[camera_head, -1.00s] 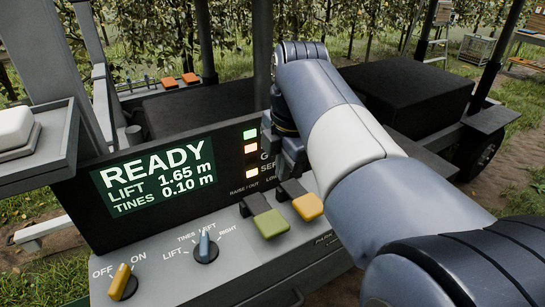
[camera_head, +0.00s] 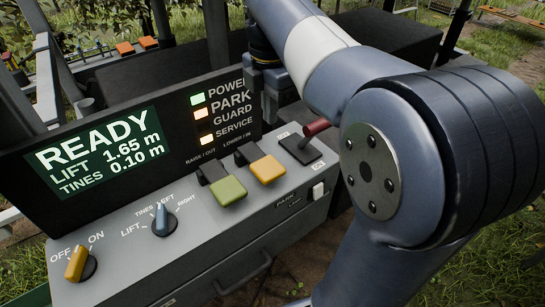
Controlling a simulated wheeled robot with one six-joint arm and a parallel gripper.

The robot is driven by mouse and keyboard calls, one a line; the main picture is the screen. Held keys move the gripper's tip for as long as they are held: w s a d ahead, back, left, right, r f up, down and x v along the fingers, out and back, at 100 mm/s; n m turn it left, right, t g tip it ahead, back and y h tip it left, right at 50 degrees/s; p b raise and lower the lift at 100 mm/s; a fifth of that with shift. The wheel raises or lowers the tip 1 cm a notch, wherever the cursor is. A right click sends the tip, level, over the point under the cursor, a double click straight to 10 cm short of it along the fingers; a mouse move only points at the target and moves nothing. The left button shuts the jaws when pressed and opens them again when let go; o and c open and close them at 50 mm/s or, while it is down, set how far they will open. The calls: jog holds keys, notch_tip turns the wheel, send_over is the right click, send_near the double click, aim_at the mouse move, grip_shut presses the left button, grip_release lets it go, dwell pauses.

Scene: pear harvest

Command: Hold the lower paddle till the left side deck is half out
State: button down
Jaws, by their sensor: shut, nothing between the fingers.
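The control panel (camera_head: 110,235) carries two paddles. The yellow paddle (camera_head: 267,169), under the "LOWER / IN" label, sits right of the green paddle (camera_head: 228,188), under "RAISE / OUT". My gripper (camera_head: 270,108) is shut and empty, above and behind the yellow paddle and apart from it; my arm partly hides it. The blue selector knob (camera_head: 161,220) points up at the "TINES LEFT" lettering. The display (camera_head: 95,150) reads READY, LIFT 1.65 m, TINES 0.10 m. I cannot pick out the left side deck.
A red-handled lever (camera_head: 316,127) stands right of the paddles, near my arm. A white button (camera_head: 318,190) is on the panel's front. A yellow OFF/ON knob (camera_head: 78,263) is at front left. The POWER, PARK and SERVICE lamps are lit; GUARD looks dark.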

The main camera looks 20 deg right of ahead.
aim_at(271, 169)
notch_tip(271, 169, down, 14)
jog(key=shift+r+p, duration=0.1)
jog(key=shift+p, duration=0.25)
jog(key=f+t+b, duration=0.1)
jog(key=b, duration=0.1)
jog(key=f+t+b, duration=0.1)
jog(key=b, duration=0.2)
jog(key=shift+s+f+y+b, duration=0.3)
jog(key=shift+s+f, duration=0.05)
jog(key=shift+f, duration=0.05)
jog(key=shift+r, duration=0.15)
dwell(3.7)
jog(key=shift+r+p, duration=0.85)
jog(key=shift+p, duration=0.05)
